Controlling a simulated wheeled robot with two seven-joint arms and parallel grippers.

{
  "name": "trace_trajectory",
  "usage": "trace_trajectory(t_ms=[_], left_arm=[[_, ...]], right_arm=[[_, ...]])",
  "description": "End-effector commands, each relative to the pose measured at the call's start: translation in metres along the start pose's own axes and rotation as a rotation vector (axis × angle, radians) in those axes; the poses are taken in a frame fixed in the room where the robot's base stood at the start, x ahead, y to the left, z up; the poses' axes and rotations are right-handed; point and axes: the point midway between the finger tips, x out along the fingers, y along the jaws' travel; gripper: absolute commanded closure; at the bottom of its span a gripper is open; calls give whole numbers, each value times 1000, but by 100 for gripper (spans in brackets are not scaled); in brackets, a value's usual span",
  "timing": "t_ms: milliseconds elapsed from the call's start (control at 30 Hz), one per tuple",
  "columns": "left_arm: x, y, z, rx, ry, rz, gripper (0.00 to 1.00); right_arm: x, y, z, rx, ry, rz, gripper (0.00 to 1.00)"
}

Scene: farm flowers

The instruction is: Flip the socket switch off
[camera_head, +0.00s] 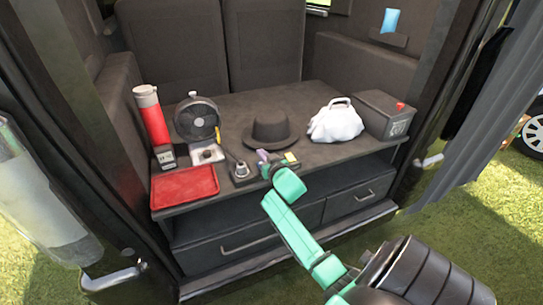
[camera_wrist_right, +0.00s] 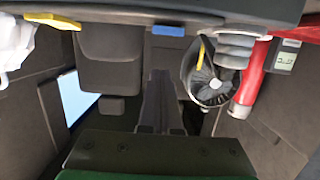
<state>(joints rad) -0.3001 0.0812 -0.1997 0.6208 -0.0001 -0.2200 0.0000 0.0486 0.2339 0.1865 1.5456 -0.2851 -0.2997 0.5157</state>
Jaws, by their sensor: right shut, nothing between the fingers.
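A dark socket strip (camera_head: 238,180) lies near the front edge of the counter, with a grey plug-like piece (camera_head: 240,168) on its left end. A purple tab and a yellow tab (camera_head: 291,157) show near my gripper. In the upside-down wrist view, a yellow tab (camera_wrist_right: 52,20) and a blue tab (camera_wrist_right: 168,31) show along a dark edge at the top. My right gripper (camera_head: 270,165) is at the strip's right part and hides much of it. In the wrist view its grey fingers (camera_wrist_right: 159,80) are together and empty. I cannot tell whether it touches a switch, nor the switch's position. My left gripper is out of view.
On the counter are a red tray (camera_head: 186,187), a red cylinder (camera_head: 153,118), a fan (camera_head: 196,119), a black hat (camera_head: 270,130), a white bag (camera_head: 336,122) and a dark box (camera_head: 383,112). Drawers (camera_head: 350,200) lie below. Door posts stand on both sides.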

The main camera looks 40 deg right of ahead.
Motion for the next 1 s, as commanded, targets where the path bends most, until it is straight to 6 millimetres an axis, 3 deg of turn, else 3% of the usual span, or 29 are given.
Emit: trace_trajectory(t_ms=[200, 400, 567, 1000], left_arm=[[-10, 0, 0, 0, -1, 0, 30], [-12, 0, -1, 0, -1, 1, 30], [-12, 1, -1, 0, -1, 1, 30], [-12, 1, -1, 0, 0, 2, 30]], right_arm=[[-56, 0, -10, 0, -2, -1, 100], [-91, 0, -16, 0, -1, -1, 100], [-99, 0, -17, -1, -1, 0, 100], [-99, 0, -17, 0, 0, 0, 100]])
